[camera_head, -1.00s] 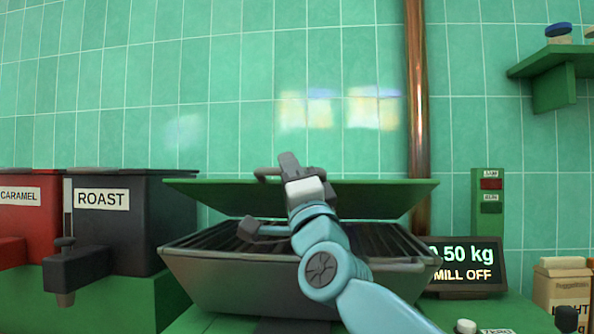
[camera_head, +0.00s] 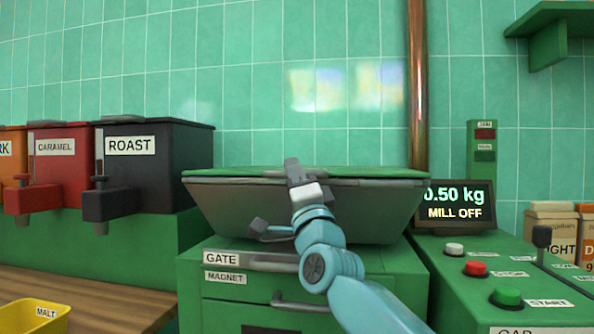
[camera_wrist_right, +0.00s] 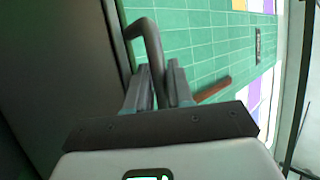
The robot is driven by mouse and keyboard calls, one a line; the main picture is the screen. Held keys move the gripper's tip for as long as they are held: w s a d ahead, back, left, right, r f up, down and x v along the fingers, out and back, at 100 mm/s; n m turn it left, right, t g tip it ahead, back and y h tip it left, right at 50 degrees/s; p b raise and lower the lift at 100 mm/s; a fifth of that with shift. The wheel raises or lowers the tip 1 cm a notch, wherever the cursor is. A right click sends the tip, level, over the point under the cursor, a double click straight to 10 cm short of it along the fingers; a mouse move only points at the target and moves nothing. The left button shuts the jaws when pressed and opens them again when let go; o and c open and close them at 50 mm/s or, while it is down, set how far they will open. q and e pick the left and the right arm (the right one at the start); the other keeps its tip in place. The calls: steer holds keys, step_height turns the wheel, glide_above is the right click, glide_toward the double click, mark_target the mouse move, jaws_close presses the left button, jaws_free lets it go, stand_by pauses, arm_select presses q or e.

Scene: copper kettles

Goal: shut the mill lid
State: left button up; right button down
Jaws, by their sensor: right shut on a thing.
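The mill's green lid (camera_head: 235,171) lies level along the top of the grey hopper (camera_head: 225,202); I see no clear gap at the front rim. Its dark handle (camera_head: 274,174) is at the front edge. My right gripper (camera_head: 292,168) is at this handle, shut on it. In the right wrist view the bent handle bar (camera_wrist_right: 148,42) runs down to between the fingers (camera_wrist_right: 160,85). The hopper's inside is hidden by the lid. My left gripper is out of view.
A control panel with red (camera_head: 475,269) and green (camera_head: 507,297) buttons stands right, near a display (camera_head: 455,204) reading MILL OFF. Labelled bins (camera_head: 160,165) stand left. A yellow malt tray (camera_head: 35,316) is at lower left.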

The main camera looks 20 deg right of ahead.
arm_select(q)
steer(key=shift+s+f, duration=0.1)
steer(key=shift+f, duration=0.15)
arm_select(e)
steer(key=shift+w+a+f, duration=0.2)
steer(key=shift+f, duration=0.3)
steer(key=c, duration=1.1)
jaws_free()
steer(key=shift+s+d+f+b, duration=0.1)
steer(key=shift+s+f+b, duration=0.15)
steer(key=shift+b, duration=0.2)
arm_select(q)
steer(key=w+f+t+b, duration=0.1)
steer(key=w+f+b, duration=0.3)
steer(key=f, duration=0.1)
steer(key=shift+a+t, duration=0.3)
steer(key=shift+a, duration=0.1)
arm_select(e)
steer(key=v, duration=1.5)
steer(key=shift+s, duration=0.45)
